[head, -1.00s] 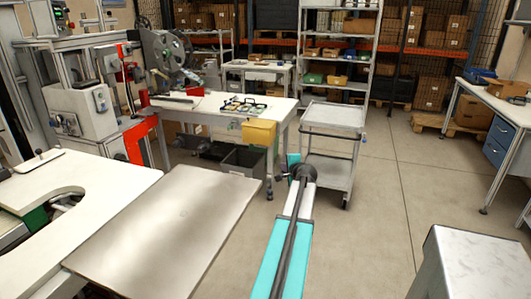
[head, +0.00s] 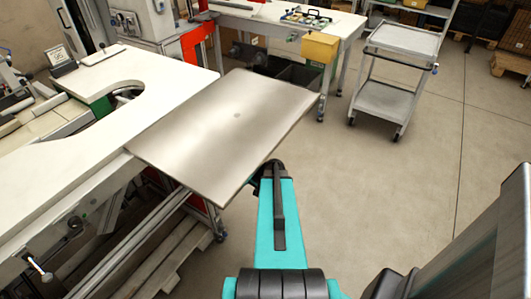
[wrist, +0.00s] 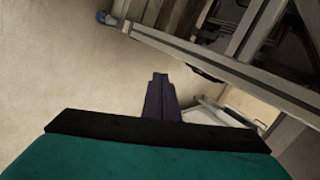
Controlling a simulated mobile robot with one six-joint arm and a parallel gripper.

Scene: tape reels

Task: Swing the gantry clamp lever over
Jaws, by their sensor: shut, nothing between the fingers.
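My gripper (wrist: 160,77) is shut and empty in the wrist view, its dark fingers pressed together over pale floor and near a grey metal frame. In the head view my teal arm reaches forward beside the metal plate, and the fingers cannot be made out there. I cannot tell for sure which part is the gantry clamp lever. A small lever with a pale end (head: 40,270) shows low on the front of the white machine table at the lower left. A dark crank-like handle (head: 72,229) sits above it. Both are well left of my arm.
A bare metal plate (head: 225,130) juts from the white table (head: 180,85), close to my arm. A grey cart (head: 385,85) and a workbench (head: 345,25) stand behind. A pallet (head: 180,255) lies under the table. Floor to the right of the plate is clear.

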